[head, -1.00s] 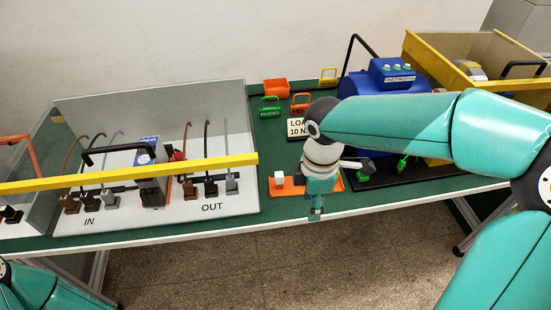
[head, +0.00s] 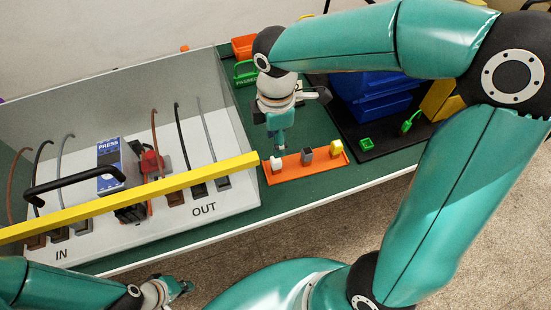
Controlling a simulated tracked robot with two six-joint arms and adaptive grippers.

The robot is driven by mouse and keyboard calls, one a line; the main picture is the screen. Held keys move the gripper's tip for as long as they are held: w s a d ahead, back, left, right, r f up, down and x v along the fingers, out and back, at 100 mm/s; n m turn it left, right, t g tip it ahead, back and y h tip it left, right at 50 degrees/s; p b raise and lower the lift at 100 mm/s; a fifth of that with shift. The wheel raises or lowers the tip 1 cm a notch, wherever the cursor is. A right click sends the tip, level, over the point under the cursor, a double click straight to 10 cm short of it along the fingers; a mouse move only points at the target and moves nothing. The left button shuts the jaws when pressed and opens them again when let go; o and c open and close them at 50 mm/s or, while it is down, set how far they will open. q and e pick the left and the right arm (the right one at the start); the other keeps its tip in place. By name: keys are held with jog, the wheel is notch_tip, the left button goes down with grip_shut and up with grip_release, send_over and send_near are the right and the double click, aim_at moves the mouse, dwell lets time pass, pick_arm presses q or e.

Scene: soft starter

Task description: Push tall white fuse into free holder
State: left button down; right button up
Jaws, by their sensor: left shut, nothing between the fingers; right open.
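An orange strip (head: 318,171) lies near the table's front edge. A small white piece (head: 276,163), possibly the tall white fuse, stands at its left end, with a grey one (head: 307,154) in the middle and a yellow one (head: 336,147) at the right. My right gripper (head: 282,147) points down just behind the white piece, open; whether it touches is unclear. My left gripper (head: 184,287) is shut and empty at the bottom, in front of the table. I cannot make out a free holder; the yellow bar hides part of the panel.
The panel (head: 235,192) has cables, a blue "PRESS" unit (head: 108,165), a red part (head: 152,162) and a black handle (head: 75,187). A yellow bar (head: 190,178) crosses its front. Blue boxes (head: 375,98) stand on a black mat (head: 390,142). Green and orange bins sit behind my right arm.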

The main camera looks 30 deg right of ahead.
aim_at(276, 165)
notch_tip(276, 165, down, 8)
jog(key=b, duration=0.5)
jog(key=shift+r, duration=0.15)
pick_arm(q)
notch_tip(276, 165, down, 6)
jog(key=shift+f, duration=0.15)
pick_arm(e)
grip_shut()
jog(key=shift+r, duration=0.2)
